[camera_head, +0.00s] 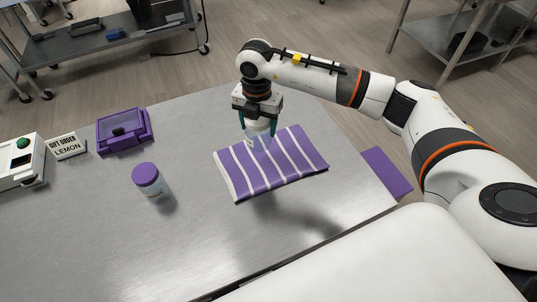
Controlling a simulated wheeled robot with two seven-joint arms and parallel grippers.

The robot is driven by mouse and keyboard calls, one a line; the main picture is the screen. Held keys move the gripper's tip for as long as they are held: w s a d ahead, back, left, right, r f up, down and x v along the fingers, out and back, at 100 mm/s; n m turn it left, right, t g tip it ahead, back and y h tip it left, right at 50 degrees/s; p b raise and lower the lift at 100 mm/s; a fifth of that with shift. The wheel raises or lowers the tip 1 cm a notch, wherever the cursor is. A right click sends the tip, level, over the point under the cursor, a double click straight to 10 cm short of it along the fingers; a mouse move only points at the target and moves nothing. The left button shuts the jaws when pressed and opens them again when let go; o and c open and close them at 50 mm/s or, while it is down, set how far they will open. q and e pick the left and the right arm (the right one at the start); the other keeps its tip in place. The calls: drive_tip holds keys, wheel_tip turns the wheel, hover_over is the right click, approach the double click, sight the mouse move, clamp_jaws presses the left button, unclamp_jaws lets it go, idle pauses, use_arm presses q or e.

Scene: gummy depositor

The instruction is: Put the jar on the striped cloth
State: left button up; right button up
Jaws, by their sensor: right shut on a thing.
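The purple and white striped cloth (290,166) lies on the metal table. My right gripper (258,125) is above the cloth's back left part, pointing down. It is shut on a pale, see-through jar (259,138), with a green-tipped finger on each side. The jar is upright over the cloth's back left edge; I cannot tell whether its bottom touches the cloth. Another jar (149,183), clear with a purple lid, stands on the table left of the cloth. My left gripper is not in view.
A purple tray (124,145), a card reading "GIFT ORDER LEMON" (68,147) and a white device with a green button (20,170) are at the left. A purple mat (386,172) is beyond the table's right edge. The table's front left is clear.

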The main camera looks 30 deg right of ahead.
sight(259, 137)
wheel_tip(259, 137, down, 5)
drive_tip(key=shift+f+p, duration=0.15)
drive_tip(key=shift+p, duration=0.6)
wheel_tip(259, 137, down, 4)
drive_tip(key=shift+f+p, duration=0.25)
drive_tip(key=shift+p, duration=0.2)
drive_tip(key=shift+s+f+b, duration=0.1)
drive_tip(key=shift+f+b, duration=0.3)
drive_tip(key=shift+f, duration=0.35)
drive_tip(key=shift+c, duration=2)
drive_tip(key=o, duration=1.4)
drive_tip(key=shift+f, duration=0.1)
drive_tip(key=shift+r, duration=0.2)
